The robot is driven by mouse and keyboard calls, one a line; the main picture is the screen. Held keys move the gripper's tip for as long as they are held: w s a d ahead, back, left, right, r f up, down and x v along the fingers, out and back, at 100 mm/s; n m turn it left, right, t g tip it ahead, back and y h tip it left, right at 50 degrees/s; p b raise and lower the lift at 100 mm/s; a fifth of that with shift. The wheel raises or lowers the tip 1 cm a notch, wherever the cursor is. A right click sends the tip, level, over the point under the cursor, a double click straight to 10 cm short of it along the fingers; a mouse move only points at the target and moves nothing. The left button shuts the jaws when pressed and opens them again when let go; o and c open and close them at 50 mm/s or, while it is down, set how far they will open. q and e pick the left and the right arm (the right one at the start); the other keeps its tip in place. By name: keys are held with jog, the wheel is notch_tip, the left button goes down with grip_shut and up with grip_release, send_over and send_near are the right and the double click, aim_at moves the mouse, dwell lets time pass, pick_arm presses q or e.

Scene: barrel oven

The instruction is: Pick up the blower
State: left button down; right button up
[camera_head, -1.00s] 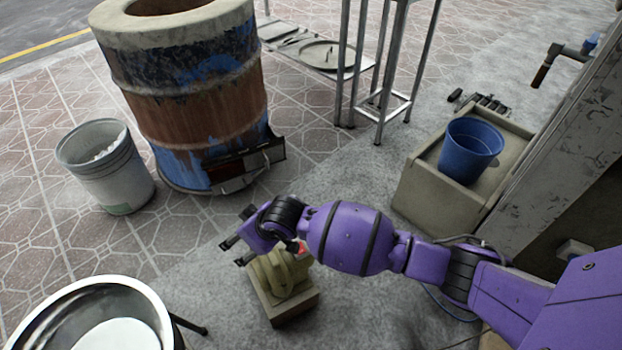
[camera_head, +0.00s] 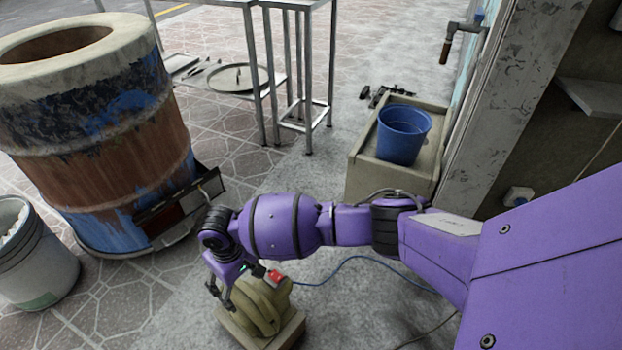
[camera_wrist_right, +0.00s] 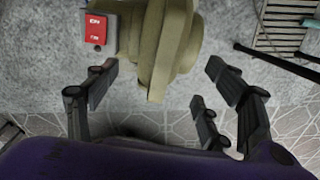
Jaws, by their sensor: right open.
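The blower (camera_head: 262,303) is an olive-green rounded housing with a red switch box (camera_head: 277,277), on a pale square block low in the head view. In the right wrist view the blower (camera_wrist_right: 165,35) fills the top centre, with the red switch (camera_wrist_right: 97,28) at its left. My right gripper (camera_head: 222,292) is at the blower's upper left in the head view, partly overlapping it. In the wrist view its fingers are spread wide, with the blower's lower end between and just beyond them. Nothing is held; I cannot tell whether a finger touches it. My left gripper is not in view.
A barrel oven (camera_head: 110,140) stands at left beside a pale bucket (camera_head: 35,262). A blue bucket (camera_head: 402,135) sits on a concrete block (camera_head: 362,180) behind my right arm. A blue cable (camera_head: 370,259) runs right from the blower. A metal table frame stands at the back.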

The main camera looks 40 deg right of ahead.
notch_tip(320, 180, down, 5)
jog(key=b, duration=0.2)
jog(key=shift+w+r+b, duration=0.15)
jog(key=shift+r+b, duration=0.05)
jog(key=shift+b, duration=0.1)
jog(key=shift+w+f, duration=0.1)
jog(key=shift+f, duration=0.25)
jog(key=shift+r, duration=0.1)
jog(key=shift+c, duration=0.4)
